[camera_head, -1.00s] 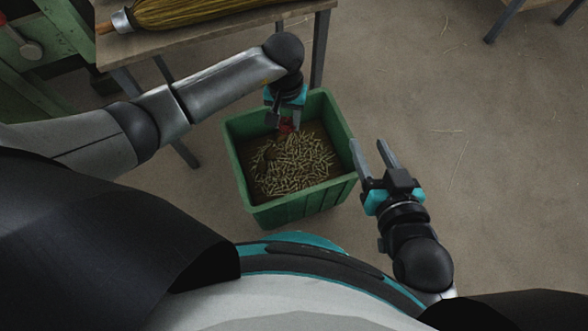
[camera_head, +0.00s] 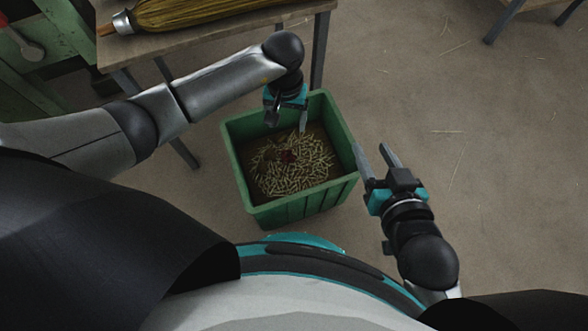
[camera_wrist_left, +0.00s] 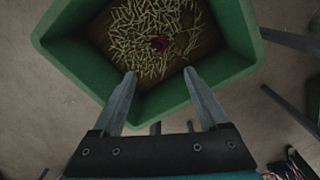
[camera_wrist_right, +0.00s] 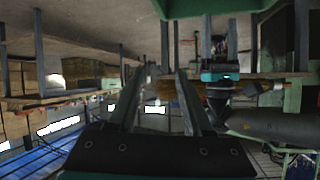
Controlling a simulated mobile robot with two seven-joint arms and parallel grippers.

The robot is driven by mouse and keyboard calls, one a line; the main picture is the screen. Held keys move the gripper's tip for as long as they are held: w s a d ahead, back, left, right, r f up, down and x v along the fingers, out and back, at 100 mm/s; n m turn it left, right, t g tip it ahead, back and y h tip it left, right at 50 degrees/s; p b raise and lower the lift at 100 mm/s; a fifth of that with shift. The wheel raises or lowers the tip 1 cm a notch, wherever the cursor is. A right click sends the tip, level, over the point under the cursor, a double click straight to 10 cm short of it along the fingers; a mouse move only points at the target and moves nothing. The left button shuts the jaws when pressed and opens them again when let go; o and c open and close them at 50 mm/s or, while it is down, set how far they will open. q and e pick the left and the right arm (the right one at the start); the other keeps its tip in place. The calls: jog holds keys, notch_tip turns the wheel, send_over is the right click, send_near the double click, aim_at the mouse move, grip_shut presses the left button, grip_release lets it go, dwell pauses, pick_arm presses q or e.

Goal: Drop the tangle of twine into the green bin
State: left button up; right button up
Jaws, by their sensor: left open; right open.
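The tangle of twine (camera_head: 287,157), a small dark red bundle, is inside the green bin (camera_head: 302,211), on or just above the pale clippings there. It also shows in the left wrist view (camera_wrist_left: 160,43), below and apart from the fingers. My left gripper (camera_head: 287,121) is open and empty over the bin's back part, fingers pointing down; its fingers also show in the left wrist view (camera_wrist_left: 160,84). My right gripper (camera_head: 374,155) is open and empty, just right of the bin. In the right wrist view its fingers (camera_wrist_right: 158,85) hold nothing.
A wooden workbench (camera_head: 225,35) with a straw broom (camera_head: 200,10) on it stands at the back left, its leg close to the bin. A green machine (camera_head: 40,70) is at the far left.

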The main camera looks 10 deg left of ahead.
jog(key=s+d+g+h+p, duration=0.4)
jog(key=s+d+g+p, duration=0.15)
jog(key=d+g, duration=0.2)
pick_arm(q)
notch_tip(320, 180, up, 14)
jog(key=p, duration=0.1)
jog(key=shift+r, duration=0.25)
pick_arm(e)
jog(key=shift+m, duration=0.3)
jog(key=shift+s+d+f, duration=0.1)
jog(key=shift+d+f, duration=0.05)
jog(key=shift+f, duration=1.3)
jog(key=shift+s+d+f, duration=0.1)
jog(key=shift+d+f, duration=0.05)
jog(key=shift+f, duration=1.3)
pick_arm(q)
jog(key=shift+s, duration=0.1)
